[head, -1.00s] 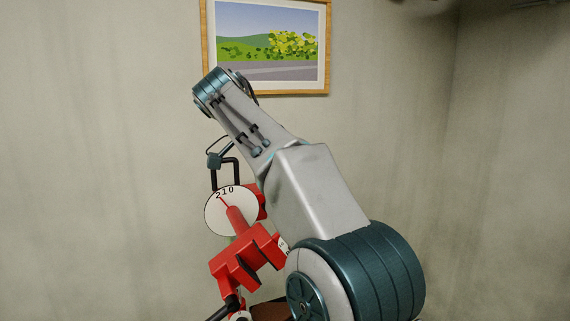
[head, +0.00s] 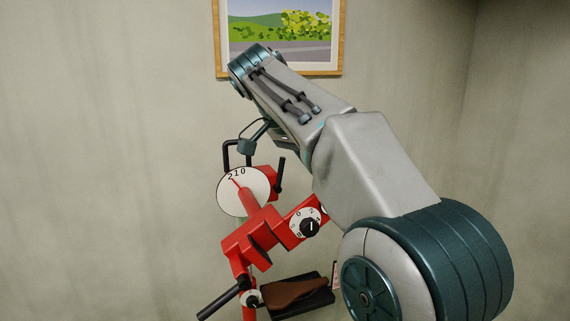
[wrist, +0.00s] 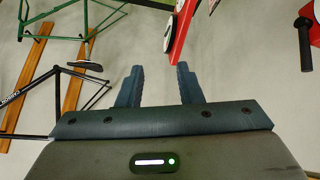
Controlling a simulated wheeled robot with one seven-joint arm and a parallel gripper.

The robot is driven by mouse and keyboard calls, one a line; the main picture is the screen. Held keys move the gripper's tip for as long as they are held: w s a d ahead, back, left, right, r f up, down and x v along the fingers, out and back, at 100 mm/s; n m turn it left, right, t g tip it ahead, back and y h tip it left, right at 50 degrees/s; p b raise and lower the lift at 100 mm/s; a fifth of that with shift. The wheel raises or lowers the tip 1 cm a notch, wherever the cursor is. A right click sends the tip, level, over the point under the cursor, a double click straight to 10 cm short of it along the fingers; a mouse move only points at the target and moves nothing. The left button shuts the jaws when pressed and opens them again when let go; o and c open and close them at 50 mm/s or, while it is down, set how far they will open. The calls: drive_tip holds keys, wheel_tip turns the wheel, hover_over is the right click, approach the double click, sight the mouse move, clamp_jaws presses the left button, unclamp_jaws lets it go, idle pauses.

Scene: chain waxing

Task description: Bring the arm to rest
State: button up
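My gripper (wrist: 159,84) shows in the wrist view with its two dark teal fingers well apart and nothing between them. Beyond the fingers are a pale wall and hanging bicycle frames. In the head view my arm rises from the lower right to the upper left, and I cannot make out the fingers there.
A red stand (head: 252,238) with a white dial (head: 243,192) and a smaller dial (head: 306,223) is left of my arm. A brown saddle (head: 293,291) is below. A framed picture (head: 285,70) hangs behind. A green bicycle frame (wrist: 58,37) and a black frame (wrist: 40,105) show in the wrist view.

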drive_tip(key=s+d+f+n+y, duration=0.3)
drive_tip(key=s+d+f+n, duration=0.1)
drive_tip(key=s+f, duration=0.7)
drive_tip(key=s+d+f+n+y+b, duration=0.1)
drive_tip(key=s+d+f+n+y, duration=0.2)
drive_tip(key=s+f, duration=0.9)
wheel_tip(320, 180, down, 4)
drive_tip(key=d+n, duration=0.1)
drive_tip(key=n, duration=0.2)
drive_tip(key=shift+d+t, duration=0.2)
drive_tip(key=shift+t, duration=0.2)
